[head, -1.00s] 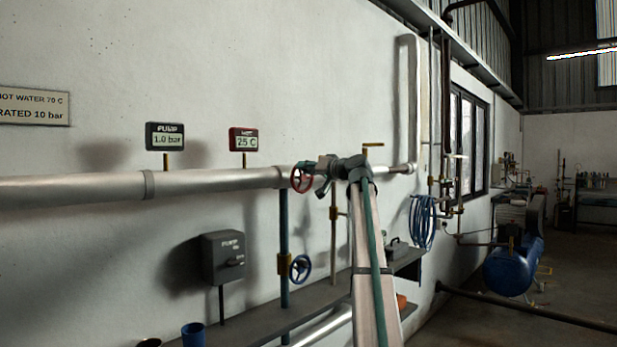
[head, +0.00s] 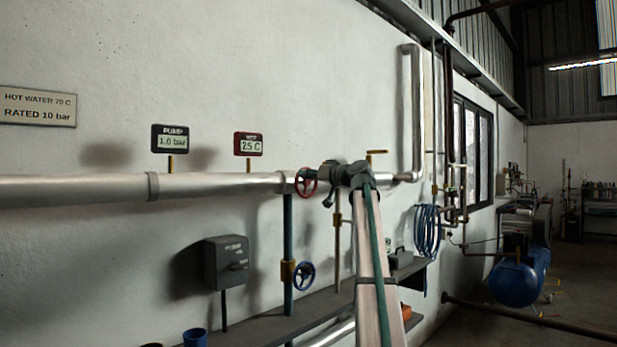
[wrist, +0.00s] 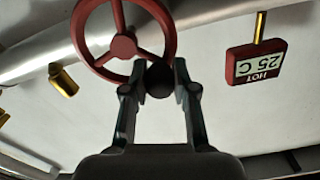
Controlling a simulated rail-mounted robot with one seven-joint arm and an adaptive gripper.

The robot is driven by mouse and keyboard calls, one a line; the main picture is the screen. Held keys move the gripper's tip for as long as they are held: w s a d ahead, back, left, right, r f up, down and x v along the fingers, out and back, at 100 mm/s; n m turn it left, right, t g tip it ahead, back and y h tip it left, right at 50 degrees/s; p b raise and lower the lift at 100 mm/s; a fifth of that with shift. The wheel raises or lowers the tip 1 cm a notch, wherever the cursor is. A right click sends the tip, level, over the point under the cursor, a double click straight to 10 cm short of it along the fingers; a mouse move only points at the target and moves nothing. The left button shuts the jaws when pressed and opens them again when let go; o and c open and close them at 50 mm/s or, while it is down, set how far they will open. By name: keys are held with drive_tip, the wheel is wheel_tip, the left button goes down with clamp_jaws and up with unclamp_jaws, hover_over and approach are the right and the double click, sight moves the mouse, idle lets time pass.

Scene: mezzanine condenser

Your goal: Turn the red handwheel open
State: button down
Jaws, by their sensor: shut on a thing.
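The red handwheel (head: 307,181) is mounted at the horizontal silver pipe in the head view. In the wrist view the red handwheel (wrist: 122,45) shows its rim, three spokes and hub at the upper left. My gripper (head: 318,181) is at the right side of the wheel in the head view. In the wrist view my gripper (wrist: 160,78) has its two fingers on either side of a dark round knob (wrist: 159,80) at the wheel's rim, and it is shut on that knob. The red gauge (head: 248,144) above the pipe reads 25 C.
A black pump gauge (head: 170,138) reads 1.0 bar. A blue handwheel (head: 303,275) and a grey pump box (head: 227,262) sit below the silver pipe (head: 90,188). A dark shelf (head: 262,325) runs along the wall. A brass lever (head: 376,152) is right of my gripper.

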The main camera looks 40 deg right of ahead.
drive_tip(key=c, duration=0.9)
unclamp_jaws()
drive_tip(key=s, duration=0.4)
drive_tip(key=s+d, duration=0.1)
drive_tip(key=s, duration=0.3)
drive_tip(key=s+d, duration=0.1)
drive_tip(key=s, duration=0.3)
drive_tip(key=shift+d, duration=0.1)
drive_tip(key=shift+f, duration=0.1)
